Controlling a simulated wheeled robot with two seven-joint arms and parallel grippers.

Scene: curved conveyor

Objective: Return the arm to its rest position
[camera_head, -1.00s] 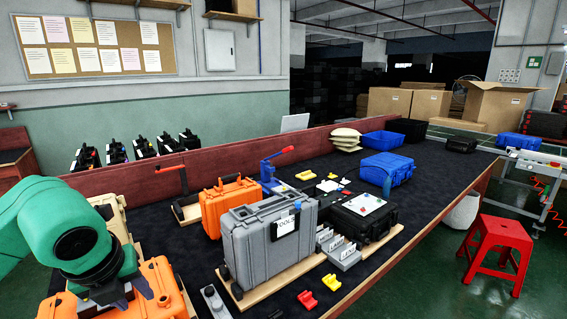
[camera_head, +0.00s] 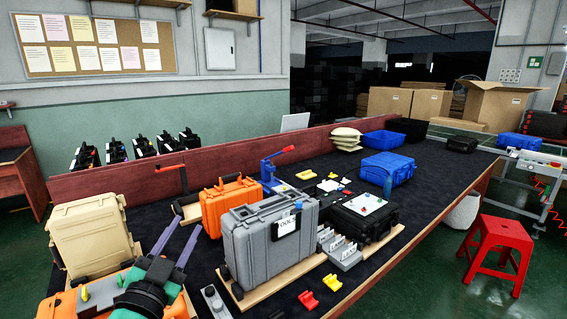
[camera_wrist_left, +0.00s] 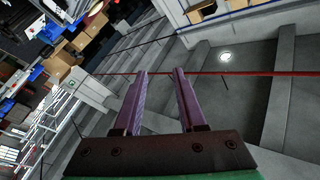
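My left gripper (camera_head: 178,238) is at the lower left of the head view, above the left end of the table. Its two purple fingers point up and away and stand apart with nothing between them. In the left wrist view the same fingers (camera_wrist_left: 160,85) are spread and empty, facing the ceiling and the far side of the hall. The green left arm comes in from the bottom edge; most of it is out of view. My right gripper is not in view.
A beige case (camera_head: 90,238) stands left of the gripper, and an orange case (camera_head: 228,205) and a grey case (camera_head: 262,245) stand to its right. An orange case (camera_head: 60,305) lies partly behind my arm. A red stool (camera_head: 495,245) stands on the floor at right.

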